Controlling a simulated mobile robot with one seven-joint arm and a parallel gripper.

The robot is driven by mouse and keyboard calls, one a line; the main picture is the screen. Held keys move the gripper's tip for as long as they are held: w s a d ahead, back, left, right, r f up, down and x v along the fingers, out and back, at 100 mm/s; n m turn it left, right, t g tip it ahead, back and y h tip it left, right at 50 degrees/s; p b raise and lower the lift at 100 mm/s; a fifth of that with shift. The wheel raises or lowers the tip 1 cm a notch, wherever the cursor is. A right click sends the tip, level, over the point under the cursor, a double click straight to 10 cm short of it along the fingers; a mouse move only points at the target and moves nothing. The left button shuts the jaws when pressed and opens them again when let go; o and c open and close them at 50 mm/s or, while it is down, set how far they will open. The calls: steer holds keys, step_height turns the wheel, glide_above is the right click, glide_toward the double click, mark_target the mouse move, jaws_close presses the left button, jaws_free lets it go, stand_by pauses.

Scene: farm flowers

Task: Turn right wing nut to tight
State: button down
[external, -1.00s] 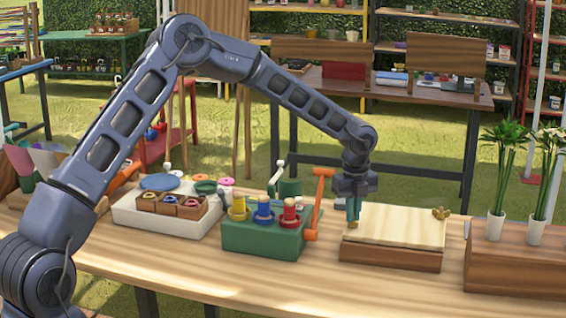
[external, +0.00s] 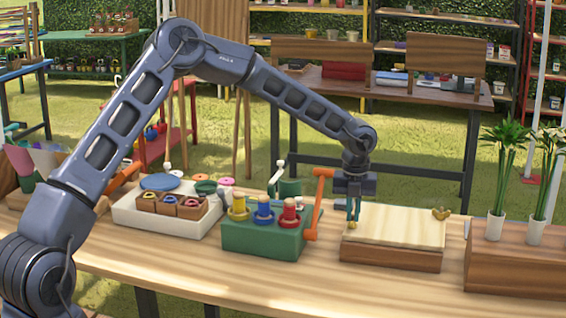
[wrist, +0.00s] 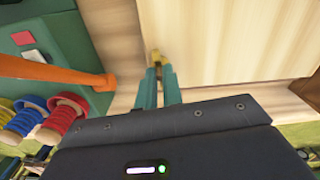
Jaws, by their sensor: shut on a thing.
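A flower press, a pale wooden board (external: 395,226) on a darker base, sits on the bench right of centre. The right wing nut (external: 441,213), small and brass, stands at the board's far right corner, apart from my gripper. My gripper (external: 353,214) points down at the board's left edge, with teal fingers. In the wrist view, my gripper (wrist: 160,74) is shut on another brass wing nut (wrist: 155,56), the left one, mostly hidden by the fingers. The right wing nut does not show in the wrist view.
A green block (external: 262,240) with yellow, blue and red spools stands left of the press, its orange handle (external: 318,205) close to my gripper. A wooden planter (external: 515,268) with white vases is at right. The board's top is clear.

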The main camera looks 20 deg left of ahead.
mark_target(353, 218)
steer(key=shift+r, duration=0.2)
steer(key=c, duration=1.3)
jaws_free()
steer(key=shift+f, duration=0.1)
steer(key=shift+o, duration=0.2)
step_height(353, 218, up, 11)
steer(key=shift+f, duration=0.1)
